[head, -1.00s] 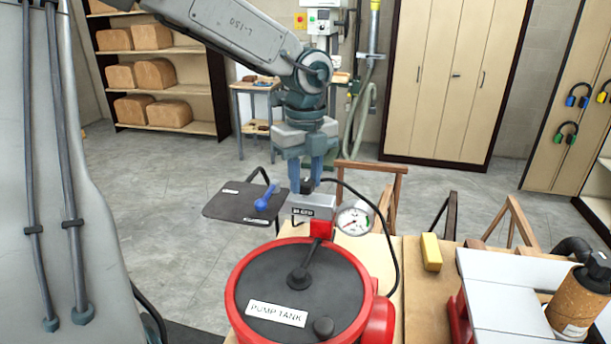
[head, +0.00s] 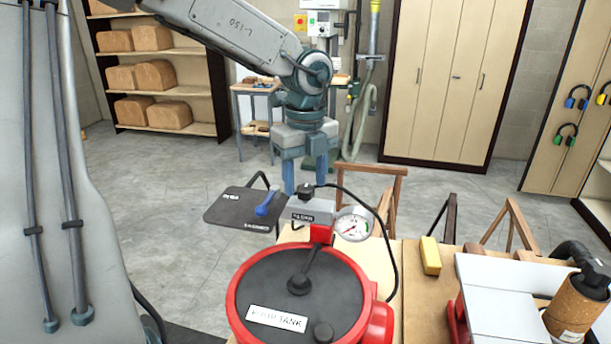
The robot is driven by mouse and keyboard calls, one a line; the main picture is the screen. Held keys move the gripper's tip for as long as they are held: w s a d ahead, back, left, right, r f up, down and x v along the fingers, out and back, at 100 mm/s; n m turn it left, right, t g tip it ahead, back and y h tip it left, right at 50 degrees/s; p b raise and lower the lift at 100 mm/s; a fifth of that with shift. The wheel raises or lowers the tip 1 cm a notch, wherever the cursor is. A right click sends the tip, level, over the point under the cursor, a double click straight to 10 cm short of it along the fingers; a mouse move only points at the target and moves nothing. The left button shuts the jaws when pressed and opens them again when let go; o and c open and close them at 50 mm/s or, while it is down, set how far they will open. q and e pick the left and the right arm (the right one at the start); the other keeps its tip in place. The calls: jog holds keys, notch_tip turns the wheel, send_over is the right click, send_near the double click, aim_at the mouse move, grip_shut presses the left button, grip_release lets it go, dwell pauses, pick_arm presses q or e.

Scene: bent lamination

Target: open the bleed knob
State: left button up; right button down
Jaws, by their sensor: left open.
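A small black knob (head: 306,191) stands on top of a grey valve block (head: 311,210) with a dark label. I take it for the bleed knob; its turned position cannot be read. The block sits on a red fitting at the back of the red pump tank (head: 240,317) with a black lid. My left gripper (head: 306,177) points down at the knob. Its two blue-grey fingers are spread wide and hold nothing. The left fingertip is left of the knob, the right one appears slightly higher. My right gripper is not in view.
A round gauge (head: 352,225) is right beside the block, with a black hose (head: 390,250) arching around it. A dark plate (head: 225,208) with a blue lever (head: 266,202) is at the left. A yellow block (head: 430,255) lies on the wooden bench (head: 418,298).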

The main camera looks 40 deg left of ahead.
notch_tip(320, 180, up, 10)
jog(key=p, duration=0.9)
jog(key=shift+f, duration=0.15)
